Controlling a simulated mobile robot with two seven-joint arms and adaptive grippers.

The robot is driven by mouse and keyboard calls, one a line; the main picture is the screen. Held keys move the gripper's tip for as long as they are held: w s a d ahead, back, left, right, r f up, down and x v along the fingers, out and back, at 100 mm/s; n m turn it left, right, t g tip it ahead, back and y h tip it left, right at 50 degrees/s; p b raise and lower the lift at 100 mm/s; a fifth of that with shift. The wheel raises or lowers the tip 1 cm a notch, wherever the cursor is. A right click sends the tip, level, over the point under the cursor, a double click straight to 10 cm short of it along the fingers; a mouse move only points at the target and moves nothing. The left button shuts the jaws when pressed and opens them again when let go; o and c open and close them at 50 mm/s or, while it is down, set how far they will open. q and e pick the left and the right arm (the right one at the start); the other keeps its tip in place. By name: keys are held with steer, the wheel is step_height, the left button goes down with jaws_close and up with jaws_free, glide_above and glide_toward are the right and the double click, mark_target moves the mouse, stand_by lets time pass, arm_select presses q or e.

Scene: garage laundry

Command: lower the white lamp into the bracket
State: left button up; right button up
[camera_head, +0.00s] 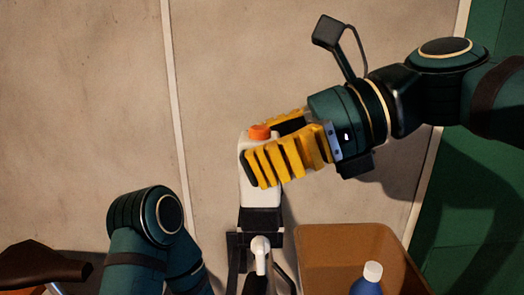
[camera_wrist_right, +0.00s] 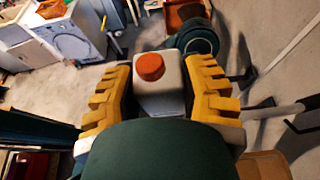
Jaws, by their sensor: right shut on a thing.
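The white lamp (camera_head: 247,180) has an orange cap on top and a dark lower part. My right gripper (camera_head: 272,150) is shut on it with yellow ribbed fingers on both sides. In the right wrist view the lamp (camera_wrist_right: 160,95) sits between the two fingers (camera_wrist_right: 158,88), cap facing the camera.
A brown open bin (camera_head: 330,237) holding a blue bottle with a white cap (camera_head: 372,272) stands right of the bracket. A small white fitting (camera_head: 260,250) is in front of the bracket. A dark brown object (camera_head: 40,265) is at the lower left.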

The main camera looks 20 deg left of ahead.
steer(key=w+a+f, duration=0.1)
steer(key=w+f, duration=0.1)
steer(key=w, duration=0.3)
steer(key=shift+w+a, duration=0.25)
steer(key=shift+a, duration=0.05)
steer(key=shift+f, duration=0.25)
stand_by(0.6)
steer(key=shift+f+b, duration=1.4)
steer(key=shift+f, duration=0.15)
steer(key=o, duration=1.3)
steer(key=shift+c, duration=0.2)
